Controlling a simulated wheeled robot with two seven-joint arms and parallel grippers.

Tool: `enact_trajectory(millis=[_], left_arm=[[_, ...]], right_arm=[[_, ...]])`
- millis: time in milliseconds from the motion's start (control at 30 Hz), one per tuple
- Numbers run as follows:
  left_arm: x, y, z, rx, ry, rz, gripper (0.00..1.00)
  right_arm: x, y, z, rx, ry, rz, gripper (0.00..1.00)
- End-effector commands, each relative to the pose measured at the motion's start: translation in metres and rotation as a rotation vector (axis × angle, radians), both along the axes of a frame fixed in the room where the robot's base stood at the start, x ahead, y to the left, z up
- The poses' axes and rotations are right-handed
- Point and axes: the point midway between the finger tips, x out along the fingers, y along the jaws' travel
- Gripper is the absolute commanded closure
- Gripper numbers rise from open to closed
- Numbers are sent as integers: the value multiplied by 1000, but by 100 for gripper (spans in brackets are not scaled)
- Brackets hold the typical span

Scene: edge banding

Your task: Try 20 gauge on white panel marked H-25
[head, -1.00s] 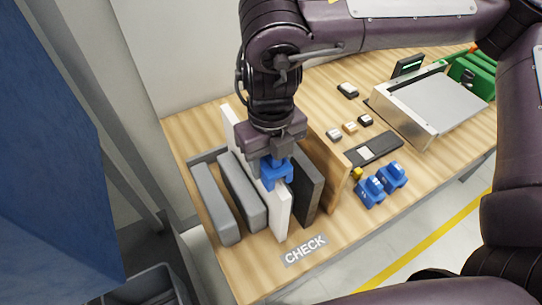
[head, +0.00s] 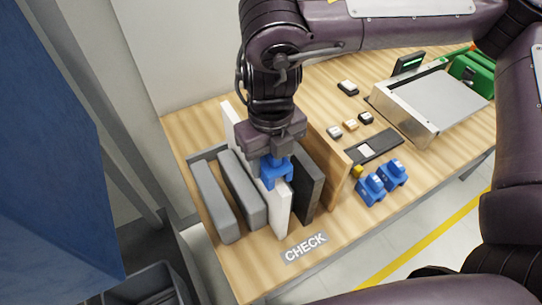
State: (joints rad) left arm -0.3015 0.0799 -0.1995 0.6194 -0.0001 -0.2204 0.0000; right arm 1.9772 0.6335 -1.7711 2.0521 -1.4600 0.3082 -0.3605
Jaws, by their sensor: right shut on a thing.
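The white panel (head: 281,213) stands upright on edge on the wooden table, between a grey padded block and a dark panel. My right gripper (head: 273,160) points down over the top edge of the white panel. It is shut on a blue gauge (head: 276,174), which sits at the panel's top edge. I cannot tell whether the gauge is fully seated over the edge. No H-25 mark can be read. Two other blue gauges (head: 371,190) (head: 393,173) stand on the table to the right; their numbers are too small to read. My left gripper is not in view.
Grey blocks (head: 214,203) stand left of the white panel; a dark panel (head: 309,188) and a brown panel (head: 332,160) stand right. A CHECK label (head: 305,248) lies in front. A metal tray (head: 425,105), a black strip (head: 375,147) and small blocks lie further right.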

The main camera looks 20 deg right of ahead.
Motion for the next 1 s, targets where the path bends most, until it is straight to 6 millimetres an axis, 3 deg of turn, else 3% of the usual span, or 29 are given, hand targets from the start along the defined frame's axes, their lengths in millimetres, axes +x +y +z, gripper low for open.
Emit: enact_trajectory(millis=[1000], left_arm=[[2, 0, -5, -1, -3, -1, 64]], right_arm=[[0, 0, -10, 1, -1, 0, 78]])
